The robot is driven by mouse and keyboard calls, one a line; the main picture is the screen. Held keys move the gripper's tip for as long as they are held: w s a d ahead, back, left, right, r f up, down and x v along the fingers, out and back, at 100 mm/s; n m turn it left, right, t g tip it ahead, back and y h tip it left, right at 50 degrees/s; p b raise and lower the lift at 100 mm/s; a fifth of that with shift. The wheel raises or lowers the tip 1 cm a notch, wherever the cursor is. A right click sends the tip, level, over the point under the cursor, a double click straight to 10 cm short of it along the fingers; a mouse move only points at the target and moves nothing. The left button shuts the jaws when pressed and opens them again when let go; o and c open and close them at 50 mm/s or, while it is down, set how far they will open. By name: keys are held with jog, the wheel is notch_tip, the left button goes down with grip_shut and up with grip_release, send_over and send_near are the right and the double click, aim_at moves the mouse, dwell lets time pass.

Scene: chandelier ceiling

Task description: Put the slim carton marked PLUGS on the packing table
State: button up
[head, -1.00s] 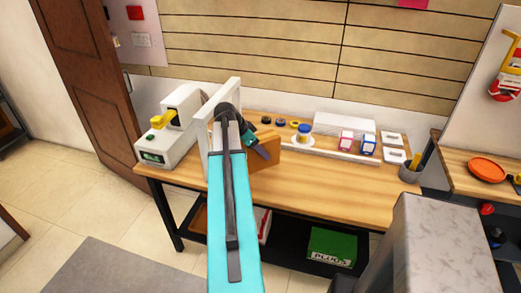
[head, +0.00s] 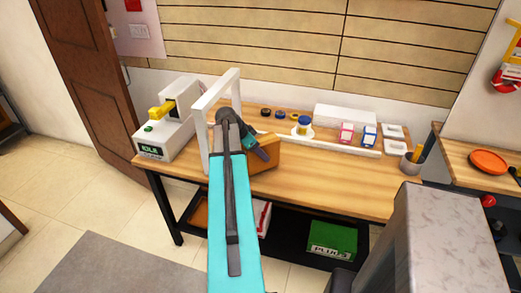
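My gripper (head: 260,151) is at the end of my teal arm, over the left-middle part of the packing table (head: 330,181). It is at a plain orange-brown carton (head: 266,158), which moves along with it and appears held; the fingertips are hard to see. No marking shows on this carton's visible side. The carton looks just above or at the table top; I cannot tell if it touches. The word PLUGS shows on a green box (head: 333,237) on the black lower shelf under the table.
A white arch (head: 203,140) stands just left of my gripper, beside a machine reading IDLE (head: 158,137). Behind are a blue-lidded jar (head: 304,125), small pink and blue boxes, white trays and a pen cup (head: 411,163). The table's front middle is clear.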

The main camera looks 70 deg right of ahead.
jog(key=shift+f, duration=0.5)
jog(key=shift+f+b, duration=0.55)
jog(key=shift+f, duration=0.05)
dwell(0.6)
jog(key=o, duration=1.6)
jog(key=shift+o, duration=0.2)
jog(key=b+v, duration=0.2)
jog(key=v, duration=1.2)
jog(key=shift+b, duration=0.4)
jog(key=shift+d, duration=0.1)
